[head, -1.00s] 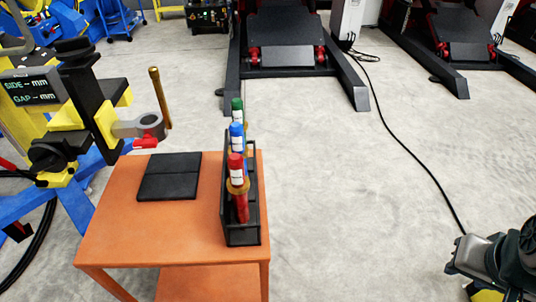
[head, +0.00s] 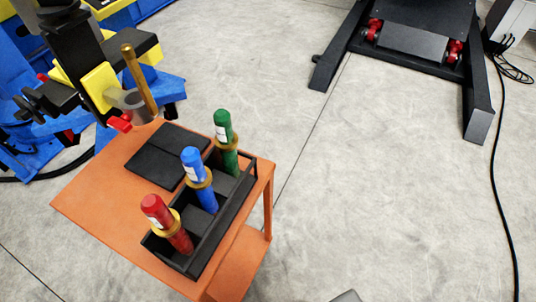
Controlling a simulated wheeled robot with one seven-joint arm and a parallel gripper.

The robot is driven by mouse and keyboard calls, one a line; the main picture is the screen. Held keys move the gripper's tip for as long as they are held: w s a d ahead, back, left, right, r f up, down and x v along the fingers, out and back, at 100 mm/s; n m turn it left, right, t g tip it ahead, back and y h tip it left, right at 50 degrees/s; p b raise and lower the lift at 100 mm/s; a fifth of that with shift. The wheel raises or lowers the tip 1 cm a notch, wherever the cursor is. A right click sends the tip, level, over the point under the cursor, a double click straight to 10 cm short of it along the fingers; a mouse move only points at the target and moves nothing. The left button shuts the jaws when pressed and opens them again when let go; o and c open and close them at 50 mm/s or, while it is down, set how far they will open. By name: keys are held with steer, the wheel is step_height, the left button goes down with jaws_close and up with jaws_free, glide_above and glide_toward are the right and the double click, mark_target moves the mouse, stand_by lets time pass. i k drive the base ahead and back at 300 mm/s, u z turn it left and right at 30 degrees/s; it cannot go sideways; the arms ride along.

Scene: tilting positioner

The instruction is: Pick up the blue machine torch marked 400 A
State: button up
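The blue torch (head: 203,187) stands upright in the middle of a black rack (head: 215,252) on an orange table (head: 88,206). It has a blue cap, a white label and a brass-coloured collar. The label is too small to read, so the 400 A marking cannot be confirmed. A red torch (head: 178,236) stands in the rack's near end and a green torch (head: 227,145) in its far end. My gripper is not in view; a small grey sliver at the bottom edge is too cut off to identify.
A black pad (head: 165,155) lies on the table behind the rack. A yellow and black positioner with a grey ring clamp (head: 135,105) and brass rod (head: 139,80) stands at the upper left. A black lift (head: 410,45) and a cable (head: 500,190) lie right. Floor between is clear.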

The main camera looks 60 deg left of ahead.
mark_target(199, 178)
steer(key=u, duration=0.15)
steer(key=i, duration=0.5)
steer(key=u, duration=3.5)
